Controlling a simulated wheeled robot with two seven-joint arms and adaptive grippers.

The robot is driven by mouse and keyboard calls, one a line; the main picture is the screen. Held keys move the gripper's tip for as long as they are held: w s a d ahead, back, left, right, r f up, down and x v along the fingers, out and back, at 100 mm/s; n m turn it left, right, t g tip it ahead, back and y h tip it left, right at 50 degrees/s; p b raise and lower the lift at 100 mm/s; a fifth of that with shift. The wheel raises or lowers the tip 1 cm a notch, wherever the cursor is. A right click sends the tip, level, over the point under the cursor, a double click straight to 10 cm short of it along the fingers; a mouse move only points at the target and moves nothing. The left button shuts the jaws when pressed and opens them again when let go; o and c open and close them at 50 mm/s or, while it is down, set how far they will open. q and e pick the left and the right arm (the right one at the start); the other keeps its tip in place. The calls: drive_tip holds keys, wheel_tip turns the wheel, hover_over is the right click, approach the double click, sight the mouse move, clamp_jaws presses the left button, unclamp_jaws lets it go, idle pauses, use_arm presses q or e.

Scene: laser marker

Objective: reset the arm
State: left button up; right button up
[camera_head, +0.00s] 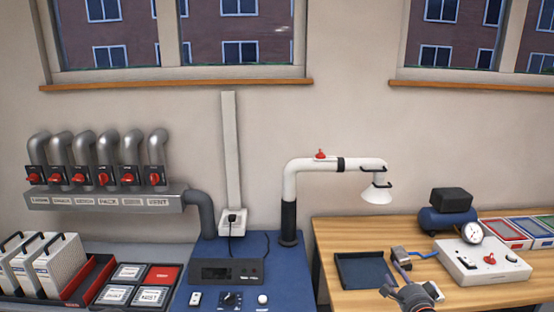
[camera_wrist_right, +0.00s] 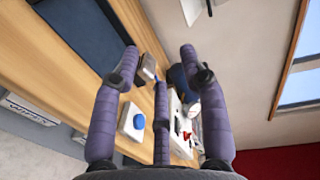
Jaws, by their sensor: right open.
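My right gripper (camera_head: 410,283) is low in the head view, over the front of the wooden table (camera_head: 345,238). In the right wrist view its purple fingers (camera_wrist_right: 160,60) are spread apart with nothing between them. It is in front of a small metal block (camera_head: 400,257) and left of a white control box (camera_head: 484,262); I cannot tell how high above the table it is. My left gripper and left arm are not in view.
A dark blue tray (camera_head: 362,270) and a blue compressor (camera_head: 448,220) are near the gripper. A blue bench (camera_head: 262,268) with a control unit (camera_head: 226,270) is left.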

drive_tip(key=s+a+f+n+g+y, duration=0.1)
drive_tip(key=s+a+f+n+g, duration=0.15)
drive_tip(key=a+f, duration=0.45)
drive_tip(key=s+a+f+n+g, duration=0.2)
drive_tip(key=s+f+g, duration=0.15)
drive_tip(key=f, duration=0.65)
drive_tip(key=s+a+f+n+g+y, duration=0.15)
drive_tip(key=s+a+f, duration=0.3)
drive_tip(key=f, duration=0.45)
drive_tip(key=s+a+f+n+g, duration=0.2)
drive_tip(key=s+a+f+g, duration=0.1)
drive_tip(key=s, duration=0.5)
drive_tip(key=s+a+f+n+g+y, duration=0.1)
drive_tip(key=s+a+f+n+g, duration=0.2)
drive_tip(key=s+a+f, duration=0.2)
drive_tip(key=s+a+f+n+g, duration=0.2)
drive_tip(key=s+a+f+g, duration=0.1)
drive_tip(key=s, duration=0.9)
wheel_tip(320, 180, down, 2)
drive_tip(key=shift+a+f+n, duration=0.15)
drive_tip(key=shift+a+n, duration=0.25)
drive_tip(key=shift+a, duration=0.45)
drive_tip(key=shift+c, duration=0.5)
